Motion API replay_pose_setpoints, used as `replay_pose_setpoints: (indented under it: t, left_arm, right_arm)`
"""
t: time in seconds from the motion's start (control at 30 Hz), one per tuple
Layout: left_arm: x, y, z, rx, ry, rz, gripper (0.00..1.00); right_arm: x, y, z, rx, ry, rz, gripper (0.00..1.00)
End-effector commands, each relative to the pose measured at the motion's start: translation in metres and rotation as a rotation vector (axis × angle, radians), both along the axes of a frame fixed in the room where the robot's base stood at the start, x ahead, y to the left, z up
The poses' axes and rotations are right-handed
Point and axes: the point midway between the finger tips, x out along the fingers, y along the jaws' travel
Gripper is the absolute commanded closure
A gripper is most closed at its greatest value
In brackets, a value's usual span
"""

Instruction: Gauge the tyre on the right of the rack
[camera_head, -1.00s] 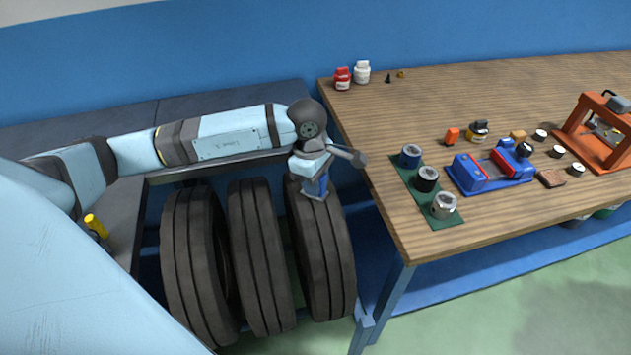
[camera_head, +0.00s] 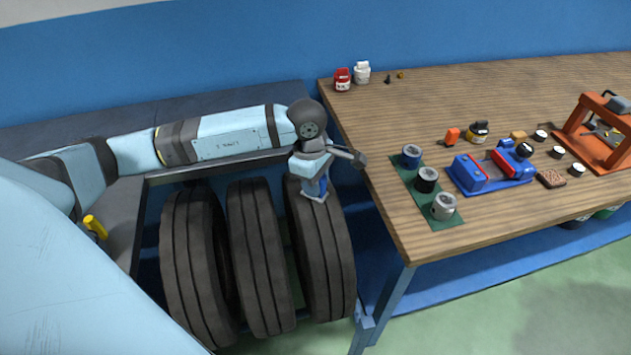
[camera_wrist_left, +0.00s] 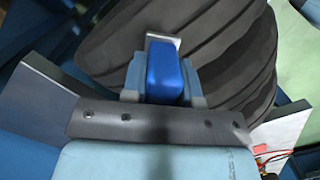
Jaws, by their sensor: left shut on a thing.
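Three dark tyres stand side by side in a rack (camera_head: 250,162) left of the table. The right tyre (camera_head: 325,255) is nearest the table; the middle tyre (camera_head: 262,265) and left tyre (camera_head: 192,265) stand beside it. My left gripper (camera_head: 318,185) is over the top of the right tyre, pointing down, shut on a blue gauge (camera_head: 322,187). The gauge's pale foot is at the tyre's tread; I cannot tell whether it presses on it. In the left wrist view the blue gauge (camera_wrist_left: 165,72) sits between the fingers, with tyre tread (camera_wrist_left: 225,50) behind it. My right gripper is not in view.
The wooden table (camera_head: 330,115) is close on the right. A green mat (camera_head: 433,212) on it holds three cylinders. A blue and red device (camera_head: 490,170), an orange frame (camera_head: 600,130), small jars and red and white bottles (camera_head: 342,79) stand there too. The table's near left corner is clear.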

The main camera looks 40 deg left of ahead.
Motion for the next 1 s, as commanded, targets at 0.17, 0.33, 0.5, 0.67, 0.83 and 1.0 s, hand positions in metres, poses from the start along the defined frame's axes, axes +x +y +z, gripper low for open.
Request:
replay_pose_setpoints:
  t: [0.17,0.33,0.5,0.67,0.83,1.0]
  left_arm:
    - [0.000,0.000,0.013,0.000,0.001,0.000,0.92]
    - [0.000,0.000,0.027,0.001,-0.002,0.000,0.92]
    - [0.000,0.000,0.041,0.000,-0.002,0.000,0.92]
    - [0.000,0.000,0.054,0.000,-0.002,-0.001,0.92]
    - [0.000,0.000,0.067,0.000,-0.003,0.000,0.92]
    - [0.000,0.000,0.069,-0.001,-0.001,0.000,0.92]
  right_arm:
    - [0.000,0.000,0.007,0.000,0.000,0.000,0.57]
    - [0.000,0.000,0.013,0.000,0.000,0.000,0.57]
    - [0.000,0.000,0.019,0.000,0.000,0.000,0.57]
    - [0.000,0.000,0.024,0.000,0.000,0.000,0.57]
    - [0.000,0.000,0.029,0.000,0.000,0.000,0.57]
    - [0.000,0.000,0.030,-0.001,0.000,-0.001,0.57]
